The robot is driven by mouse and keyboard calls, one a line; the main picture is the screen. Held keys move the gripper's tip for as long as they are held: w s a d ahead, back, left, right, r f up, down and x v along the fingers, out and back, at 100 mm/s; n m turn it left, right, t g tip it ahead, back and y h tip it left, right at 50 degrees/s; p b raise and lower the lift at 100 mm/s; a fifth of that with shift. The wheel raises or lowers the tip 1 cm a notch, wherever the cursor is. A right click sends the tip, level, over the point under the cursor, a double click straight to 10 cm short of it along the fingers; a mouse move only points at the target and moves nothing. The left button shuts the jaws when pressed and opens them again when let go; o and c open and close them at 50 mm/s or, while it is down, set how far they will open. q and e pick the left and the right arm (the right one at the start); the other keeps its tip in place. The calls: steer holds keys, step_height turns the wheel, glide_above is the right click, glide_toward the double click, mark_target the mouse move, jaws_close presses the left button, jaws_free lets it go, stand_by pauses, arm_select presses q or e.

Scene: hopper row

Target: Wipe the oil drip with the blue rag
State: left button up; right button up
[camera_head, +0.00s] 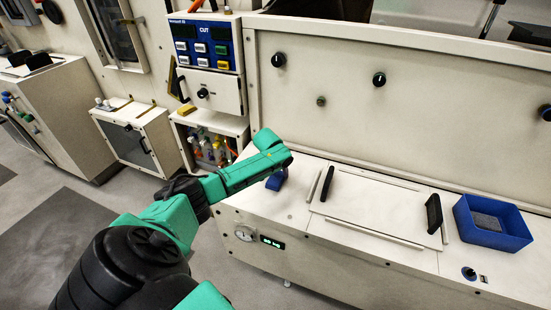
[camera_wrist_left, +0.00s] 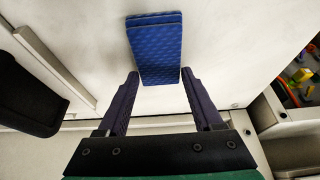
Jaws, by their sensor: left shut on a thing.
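The blue rag (camera_wrist_left: 155,50) is a folded patterned cloth between the fingertips of my left gripper (camera_wrist_left: 157,76) in the left wrist view. The gripper is shut on its near end. In the head view my left gripper (camera_head: 281,175) points down at the left end of the white bench top, and the blue rag (camera_head: 273,183) shows as a small blue patch under the hand. I cannot make out an oil drip in either view; it may be hidden under the rag or the arm. My right gripper is not in view.
The white bench top has a flat panel (camera_head: 370,203) with black handles (camera_head: 327,184) and (camera_head: 434,213). A blue open bin (camera_head: 462,222) stands at the right. A tall panel with black knobs (camera_head: 379,79) rises behind. A shelf of bottles (camera_head: 212,150) is at the left.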

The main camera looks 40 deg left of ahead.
arm_select(q)
steer(key=shift+s+a+f, duration=0.15)
steer(key=shift+s+a, duration=0.2)
steer(key=shift+a, duration=0.35)
steer(key=shift+p, duration=0.5)
stand_by(0.5)
steer(key=d, duration=0.1)
steer(key=w+d+p, duration=0.1)
steer(key=d+p, duration=0.1)
steer(key=shift+w+r, duration=0.15)
steer(key=shift+r, duration=0.15)
steer(key=shift+d, duration=0.2)
steer(key=shift+s+a+f, duration=0.1)
steer(key=shift+s+a, duration=0.2)
steer(key=shift+a, duration=0.6)
steer(key=shift+s+a+f, duration=0.1)
steer(key=shift+s+a, duration=0.15)
steer(key=shift+a, duration=0.65)
steer(key=shift+d, duration=0.1)
